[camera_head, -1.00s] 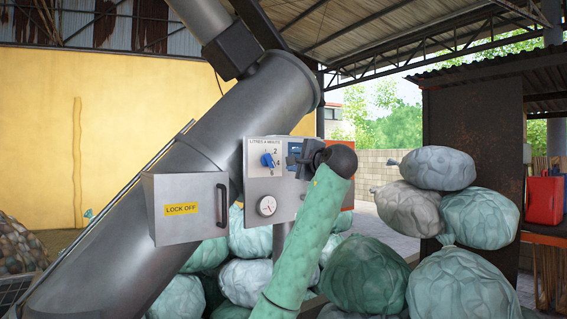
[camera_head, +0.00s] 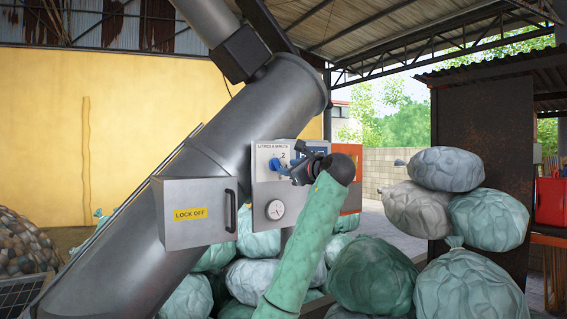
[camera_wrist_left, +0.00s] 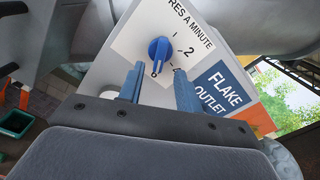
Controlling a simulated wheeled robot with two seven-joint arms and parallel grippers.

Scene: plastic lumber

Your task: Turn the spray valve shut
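The spray valve is a blue knob (camera_head: 275,166) on a white dial plate on the grey control panel. In the left wrist view the knob (camera_wrist_left: 159,49) stands just ahead of my fingertips, its grip pointing down the plate toward a small numeral I cannot read surely. A "2" shows beside it; other marks are partly hidden by a finger. My left gripper (camera_head: 289,172) is at the panel, just right of the knob. Its two blue fingers (camera_wrist_left: 159,85) are apart with nothing between them; contact with the knob is not seen. My right gripper is not in view.
A pressure gauge (camera_head: 275,209) sits below the knob. A blue "FLAKE OUTLET" label (camera_wrist_left: 224,88) is on the right. A grey "LOCK OFF" box (camera_head: 196,214) with a handle stands left. Stuffed bags (camera_head: 372,276) are piled below and right.

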